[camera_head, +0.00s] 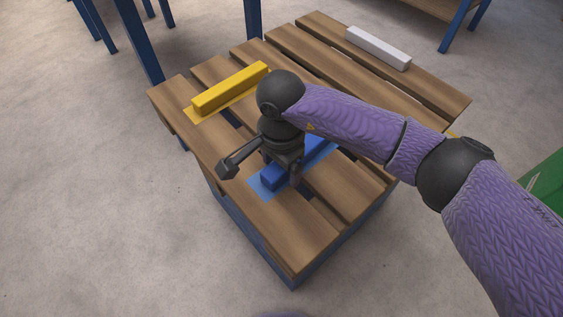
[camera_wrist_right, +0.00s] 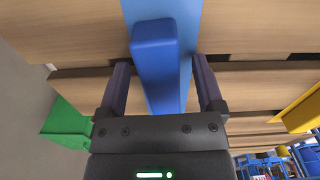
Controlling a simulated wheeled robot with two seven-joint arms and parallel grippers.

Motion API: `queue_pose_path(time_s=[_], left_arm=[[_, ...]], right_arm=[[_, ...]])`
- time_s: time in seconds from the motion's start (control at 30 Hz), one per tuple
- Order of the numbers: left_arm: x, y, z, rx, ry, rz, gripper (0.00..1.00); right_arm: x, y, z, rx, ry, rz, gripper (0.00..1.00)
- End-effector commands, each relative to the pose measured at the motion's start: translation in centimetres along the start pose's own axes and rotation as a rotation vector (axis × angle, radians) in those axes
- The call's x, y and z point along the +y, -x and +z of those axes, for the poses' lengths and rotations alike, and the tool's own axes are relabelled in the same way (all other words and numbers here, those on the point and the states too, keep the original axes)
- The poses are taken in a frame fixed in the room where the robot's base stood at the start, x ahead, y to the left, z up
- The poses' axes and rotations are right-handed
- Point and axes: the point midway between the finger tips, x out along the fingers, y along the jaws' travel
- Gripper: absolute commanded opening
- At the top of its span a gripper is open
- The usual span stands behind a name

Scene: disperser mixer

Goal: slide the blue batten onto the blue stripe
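The blue batten (camera_head: 271,179) lies on the slatted wooden pallet, partly hidden under my right arm. The lighter blue stripe (camera_head: 264,192) shows under and around its near end. In the right wrist view the batten (camera_wrist_right: 155,60) overlaps the stripe (camera_wrist_right: 187,30), and more of the stripe shows along the batten's right side. My right gripper (camera_head: 283,180) is low over the batten. In the wrist view its two fingers (camera_wrist_right: 163,85) are apart, one on each side of the batten, with gaps visible. Whether they touch it lower down I cannot tell. My left gripper is not in view.
A yellow batten (camera_head: 231,87) lies over a yellow stripe (camera_head: 197,117) at the pallet's left. A white batten (camera_head: 378,47) lies at the far right. The pallet (camera_head: 300,240) has gaps between slats. A green object (camera_head: 546,186) stands at right. Blue table legs stand behind.

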Motion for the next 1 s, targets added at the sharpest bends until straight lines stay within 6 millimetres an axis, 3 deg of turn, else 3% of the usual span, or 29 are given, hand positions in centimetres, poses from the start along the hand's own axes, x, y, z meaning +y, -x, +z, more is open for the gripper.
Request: queue_pose_path(time_s=[0.27,0.5,0.7,1.0], left_arm=[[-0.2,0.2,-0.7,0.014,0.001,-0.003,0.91],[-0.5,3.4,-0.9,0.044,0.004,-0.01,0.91],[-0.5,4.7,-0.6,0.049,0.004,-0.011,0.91],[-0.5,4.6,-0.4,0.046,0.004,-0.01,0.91]], right_arm=[[0.0,0.5,0.0,0.002,0.0,-0.001,0.91],[-0.1,6.7,-0.1,0.007,0.0,-0.007,0.91],[0.0,9.8,0.0,0.003,0.0,-0.003,0.91],[0.0,9.9,0.0,0.0,0.0,0.001,0.91]])
